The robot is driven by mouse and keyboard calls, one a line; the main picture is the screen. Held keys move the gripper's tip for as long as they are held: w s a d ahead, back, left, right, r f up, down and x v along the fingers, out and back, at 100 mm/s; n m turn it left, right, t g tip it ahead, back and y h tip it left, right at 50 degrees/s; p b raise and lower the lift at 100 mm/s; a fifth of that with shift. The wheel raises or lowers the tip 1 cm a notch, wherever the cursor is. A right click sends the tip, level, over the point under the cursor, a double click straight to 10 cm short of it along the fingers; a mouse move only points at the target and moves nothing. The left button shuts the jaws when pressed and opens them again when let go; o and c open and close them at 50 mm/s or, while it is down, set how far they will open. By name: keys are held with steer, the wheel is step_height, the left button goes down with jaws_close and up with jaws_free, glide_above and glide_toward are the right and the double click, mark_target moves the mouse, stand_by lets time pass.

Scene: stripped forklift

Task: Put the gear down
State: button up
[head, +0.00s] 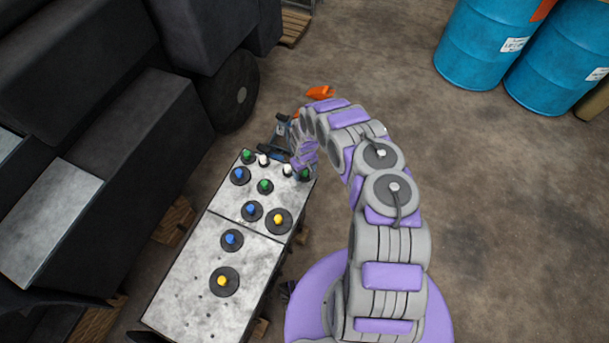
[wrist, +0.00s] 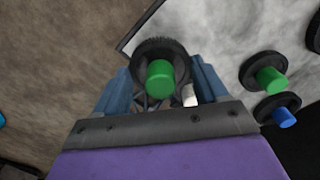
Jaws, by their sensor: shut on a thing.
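My gripper (wrist: 160,82) shows in the wrist view with its two blue fingers on either side of a black gear (wrist: 158,48) with a green hub. It is shut on this gear. The gear is over a corner of the grey metal board (wrist: 225,30); I cannot tell whether it touches the board. In the head view the board (head: 180,270) lies left of my arm, and my arm bends down over its far right corner. There the fingers are largely hidden, and a green hub (head: 304,174) shows beside the arm's end.
Gears with green (head: 265,186), blue (head: 232,238) and yellow hubs (head: 222,282) stand on the board. A white peg (head: 263,159) stands near its far edge. The dark forklift body (head: 110,120) is on the left. Blue barrels (head: 487,45) stand far right. Bare floor (head: 510,200) lies right.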

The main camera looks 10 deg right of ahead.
mark_target(302, 174)
steer(key=shift+w+a+f, duration=0.2)
steer(key=shift+a+f, duration=0.05)
steer(key=shift+a, duration=0.05)
step_height(302, 174, down, 3)
steer(key=shift+a+r+b, duration=0.15)
steer(key=shift+b, duration=0.55)
steer(key=shift+f, duration=0.25)
steer(key=shift+d+r, duration=0.1)
steer(key=shift+d, duration=0.4)
steer(key=o, duration=1)
steer(key=shift+a, duration=0.35)
steer(key=shift+d, duration=0.15)
